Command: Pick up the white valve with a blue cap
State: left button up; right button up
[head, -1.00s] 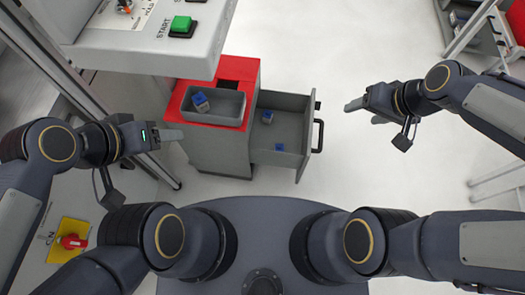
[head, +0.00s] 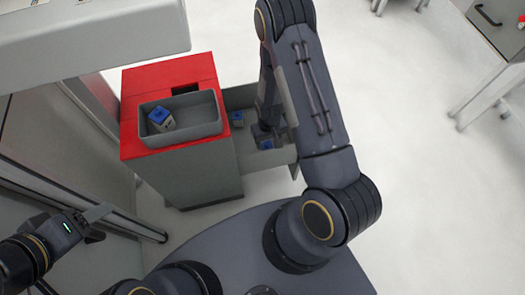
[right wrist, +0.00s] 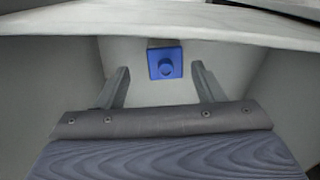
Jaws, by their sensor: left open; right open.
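A white valve with a blue cap (head: 160,120) lies tilted in the grey bin on the red cabinet. Two more blue-capped valves are in the open drawer: one further back (head: 237,119) and one near its front (head: 266,145). My right gripper (head: 262,132) reaches down into the drawer, partly hidden by its own arm. In the right wrist view it is open, with a blue cap (right wrist: 165,63) framed between and beyond its fingers; I see no contact. The white body there is hardly visible. My left gripper (head: 98,222) is open and empty at the lower left.
The grey bin (head: 206,130) sits on the red cabinet (head: 135,90), beside the open grey drawer (head: 240,97). Drawer walls stand close around my right gripper. A grey machine panel (head: 90,35) overhangs at the upper left.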

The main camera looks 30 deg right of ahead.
jog(key=f, duration=0.2)
jog(key=f+b, duration=0.1)
jog(key=f, duration=0.1)
jog(key=f+b, duration=0.1)
jog(key=f, duration=0.1)
jog(key=shift+s+a, duration=0.1)
jog(key=shift+a, duration=0.25)
jog(key=shift+r, duration=0.15)
jog(key=c, duration=1.1)
